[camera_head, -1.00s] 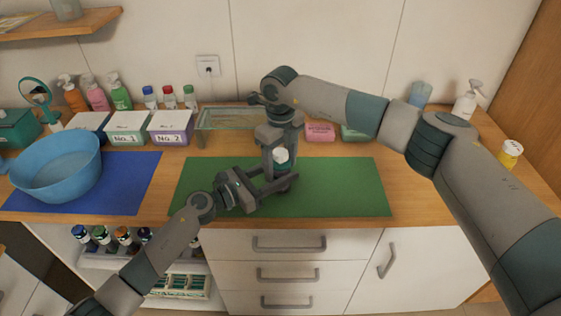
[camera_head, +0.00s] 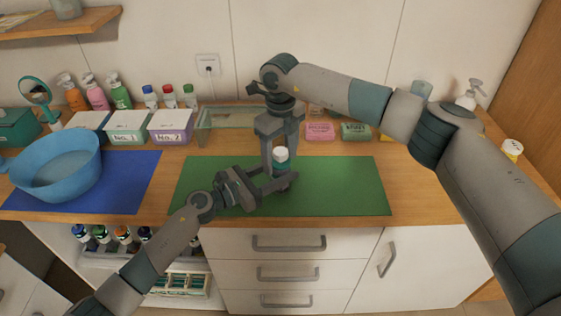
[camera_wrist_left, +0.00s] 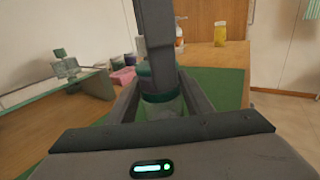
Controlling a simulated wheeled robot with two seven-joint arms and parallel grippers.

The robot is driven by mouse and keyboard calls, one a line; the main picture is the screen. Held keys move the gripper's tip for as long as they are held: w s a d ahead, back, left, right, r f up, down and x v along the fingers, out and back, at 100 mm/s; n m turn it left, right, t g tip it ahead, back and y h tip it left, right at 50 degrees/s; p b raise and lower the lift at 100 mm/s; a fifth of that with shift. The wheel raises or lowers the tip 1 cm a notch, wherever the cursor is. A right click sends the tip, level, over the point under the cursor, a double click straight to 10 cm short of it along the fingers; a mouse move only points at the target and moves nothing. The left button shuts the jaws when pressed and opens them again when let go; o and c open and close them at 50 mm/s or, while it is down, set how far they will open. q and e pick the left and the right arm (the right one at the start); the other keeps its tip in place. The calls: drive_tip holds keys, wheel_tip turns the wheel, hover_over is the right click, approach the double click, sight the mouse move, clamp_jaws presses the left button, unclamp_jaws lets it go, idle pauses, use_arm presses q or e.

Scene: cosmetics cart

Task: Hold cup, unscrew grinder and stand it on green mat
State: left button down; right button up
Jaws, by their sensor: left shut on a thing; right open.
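A small jar with a white top and a dark teal band, the grinder (camera_head: 281,156), stands upright over the green mat (camera_head: 345,185). My left gripper (camera_head: 278,185) is shut on the cup below it, low over the mat. In the left wrist view the clear greenish cup (camera_wrist_left: 160,104) sits between the fingers, with the dark teal band above it. My right gripper (camera_head: 280,150) points down from above, open, its fingers on either side of the white top. In the left wrist view a right finger hides the grinder's upper part.
A blue basin (camera_head: 58,165) stands on a blue mat (camera_head: 130,185) at left. Labelled boxes (camera_head: 128,127), a glass shelf stand (camera_head: 228,125) and pink (camera_head: 320,131) and green blocks line the back. The green mat's right part is clear.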

drive_tip(key=shift+r, duration=0.95)
use_arm(q)
drive_tip(key=c, duration=0.8)
unclamp_jaws()
drive_tip(key=b+v, duration=0.2)
drive_tip(key=v, duration=0.3)
drive_tip(key=b+v, duration=0.2)
drive_tip(key=v, duration=0.4)
drive_tip(key=b+v, duration=0.1)
drive_tip(key=v, duration=0.4)
drive_tip(key=shift+s+a+f+b, duration=0.15)
drive_tip(key=shift+f+b, duration=0.1)
drive_tip(key=shift+b, duration=0.15)
use_arm(e)
wheel_tip(320, 180, down, 6)
drive_tip(key=shift+r, duration=0.1)
use_arm(q)
drive_tip(key=shift+s+a+r, duration=0.2)
drive_tip(key=shift+s+a, duration=0.05)
drive_tip(key=shift+a, duration=0.15)
drive_tip(key=shift+c, duration=0.4)
